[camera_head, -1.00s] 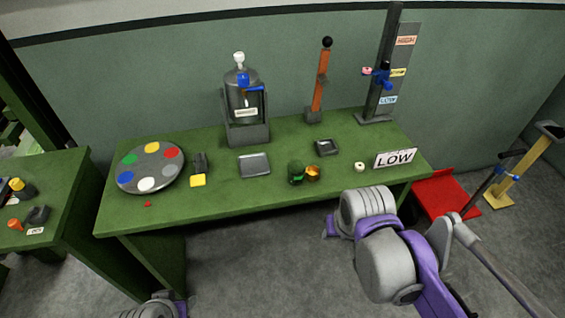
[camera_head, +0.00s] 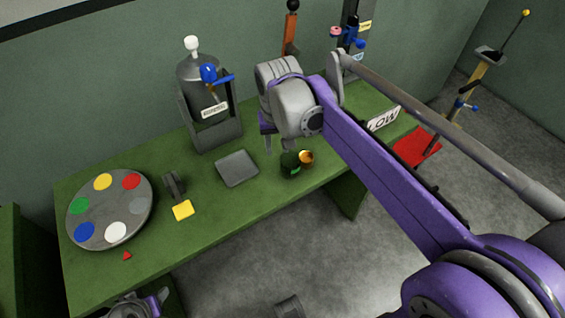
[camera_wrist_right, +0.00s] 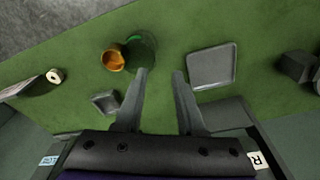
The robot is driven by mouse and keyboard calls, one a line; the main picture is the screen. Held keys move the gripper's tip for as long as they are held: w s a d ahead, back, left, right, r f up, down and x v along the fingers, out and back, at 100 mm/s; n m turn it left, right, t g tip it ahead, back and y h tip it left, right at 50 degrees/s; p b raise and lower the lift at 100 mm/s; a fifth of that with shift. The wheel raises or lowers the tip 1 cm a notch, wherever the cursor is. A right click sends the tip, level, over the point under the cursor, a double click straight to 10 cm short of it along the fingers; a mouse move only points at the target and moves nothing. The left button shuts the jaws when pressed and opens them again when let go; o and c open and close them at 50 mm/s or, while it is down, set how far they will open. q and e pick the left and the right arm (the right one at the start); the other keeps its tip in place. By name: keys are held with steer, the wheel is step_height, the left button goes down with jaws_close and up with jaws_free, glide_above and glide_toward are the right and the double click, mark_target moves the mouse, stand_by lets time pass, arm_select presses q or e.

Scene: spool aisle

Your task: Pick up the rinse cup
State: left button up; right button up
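A dark green, glassy cup (camera_head: 290,163) stands on the green table near its front edge. A small copper-coloured cup (camera_head: 306,157) is right beside it. I cannot tell for sure which is the rinse cup. Both show in the right wrist view, the green cup (camera_wrist_right: 140,48) just beyond the left-hand finger and the copper cup (camera_wrist_right: 113,60) left of it. My right gripper (camera_wrist_right: 160,73) is open and empty, pointing down above the table. In the head view the right gripper (camera_head: 279,147) is just behind the cups. My left arm's end (camera_head: 140,306) shows at the bottom edge; its fingers are unclear.
A grey square tray (camera_head: 237,168) lies left of the cups. Further left are a paint palette (camera_head: 110,210) and a yellow-ended tool (camera_head: 183,210). A dispenser (camera_head: 205,95) stands behind. A small dark tray (camera_wrist_right: 105,102) lies near the cups.

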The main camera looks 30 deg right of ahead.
mark_target(281, 165)
steer(key=f, duration=0.6)
steer(key=d+f+b, duration=0.1)
steer(key=f, duration=0.2)
steer(key=shift+w+f, duration=0.25)
steer(key=shift+f, duration=0.1)
jaws_close()
